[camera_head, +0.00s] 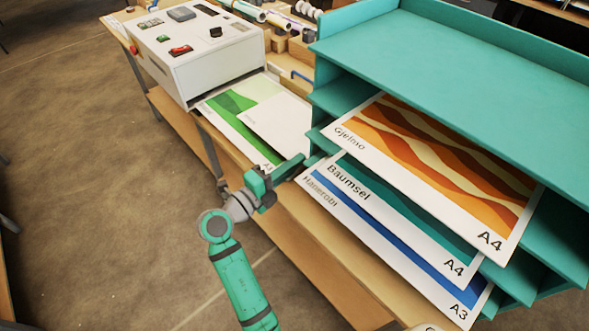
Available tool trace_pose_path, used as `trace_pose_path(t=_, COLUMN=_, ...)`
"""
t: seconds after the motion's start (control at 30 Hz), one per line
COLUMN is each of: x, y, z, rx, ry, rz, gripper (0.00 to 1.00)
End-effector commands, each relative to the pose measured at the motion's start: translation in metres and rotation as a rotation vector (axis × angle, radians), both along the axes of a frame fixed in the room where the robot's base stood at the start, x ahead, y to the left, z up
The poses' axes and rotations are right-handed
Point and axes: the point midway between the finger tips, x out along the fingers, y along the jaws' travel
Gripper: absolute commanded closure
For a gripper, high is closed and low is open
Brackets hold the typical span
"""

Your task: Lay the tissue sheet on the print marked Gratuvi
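A green-and-white print (228,104) lies at the mouth of the white laminator, with an A3 mark at its near corner. A plain white sheet (284,125) lies over its right part; faint small lettering on it is too small to read, and I cannot tell if it is the tissue sheet. No name Gratuvi is legible in this view; the green print's name is not readable. My gripper (289,169) is just in front of the bench edge, near the print's near corner and beside the teal rack. Its fingertips are too small and edge-on to tell open from shut.
The teal rack (470,65) fills the right side. Prints marked Gjelmo (400,150), Baumsel (405,218) and Haneroth (350,215) stick out from its shelves. The laminator (225,60) stands at the back left of the wooden bench. Rolls (285,22) lie behind. The floor at left is clear.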

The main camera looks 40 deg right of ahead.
Motion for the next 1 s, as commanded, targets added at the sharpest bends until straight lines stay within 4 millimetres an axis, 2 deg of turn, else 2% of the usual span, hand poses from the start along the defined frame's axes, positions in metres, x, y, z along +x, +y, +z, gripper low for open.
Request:
trace_pose_path(t=0.27, x=0.0, y=0.0, z=-0.033, rx=0.0, ry=0.003, rz=0.001, gripper=1.0)
trace_pose_path(t=0.63, x=0.0, y=0.0, z=-0.037, rx=0.0, ry=0.001, rz=0.001, gripper=1.0)
trace_pose_path(t=0.73, x=0.0, y=0.0, z=-0.036, rx=0.0, ry=0.001, rz=0.001, gripper=0.8)
trace_pose_path(t=1.0, x=0.0, y=0.0, z=-0.036, rx=0.0, ry=0.001, rz=0.001, gripper=0.8)
